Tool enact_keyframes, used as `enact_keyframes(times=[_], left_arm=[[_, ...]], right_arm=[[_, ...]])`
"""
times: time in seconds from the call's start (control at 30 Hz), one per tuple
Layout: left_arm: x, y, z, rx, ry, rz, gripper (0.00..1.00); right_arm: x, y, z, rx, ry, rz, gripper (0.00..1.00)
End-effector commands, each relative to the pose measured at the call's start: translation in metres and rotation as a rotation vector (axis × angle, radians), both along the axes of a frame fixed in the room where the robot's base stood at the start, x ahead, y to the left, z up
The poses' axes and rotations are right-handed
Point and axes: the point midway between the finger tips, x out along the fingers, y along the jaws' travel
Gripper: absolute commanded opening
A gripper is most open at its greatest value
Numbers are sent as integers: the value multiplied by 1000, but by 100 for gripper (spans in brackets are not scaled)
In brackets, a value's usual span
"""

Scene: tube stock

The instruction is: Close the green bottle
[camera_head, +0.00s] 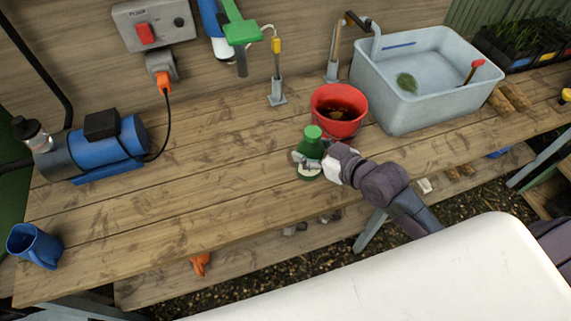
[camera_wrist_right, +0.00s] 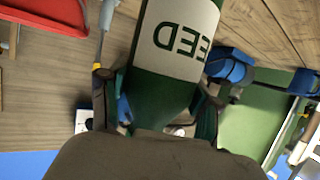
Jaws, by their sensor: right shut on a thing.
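The green bottle (camera_head: 312,147) stands upright near the front edge of the wooden bench, with a lighter green top that looks like a cap; I cannot tell whether it is seated. In the right wrist view the bottle (camera_wrist_right: 165,98) fills the middle, its white label with upside-down lettering at the top of the picture. My right gripper (camera_head: 309,161) comes from the right and is shut around the bottle's body, a finger on each side. The wrist camera also shows these fingers (camera_wrist_right: 160,88). My left gripper is not in view.
A red bucket (camera_head: 343,128) with dark contents stands just behind the bottle. A grey sink (camera_head: 405,117) is at the back right, a blue pump (camera_head: 108,150) at the left, and a blue mug (camera_head: 35,246) at the front left. The bench left of the bottle is clear.

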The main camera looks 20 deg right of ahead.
Motion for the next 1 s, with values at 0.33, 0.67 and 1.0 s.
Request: enact_keyframes(times=[0.33, 0.67, 1.0], left_arm=[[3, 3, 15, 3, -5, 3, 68], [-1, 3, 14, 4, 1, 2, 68], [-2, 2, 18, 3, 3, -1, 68]], right_arm=[[30, 52, -34, 1, -3, -1, 0], [31, 55, -37, -1, -3, 0, 0], [31, 54, -74, -2, -1, 0, 0]])
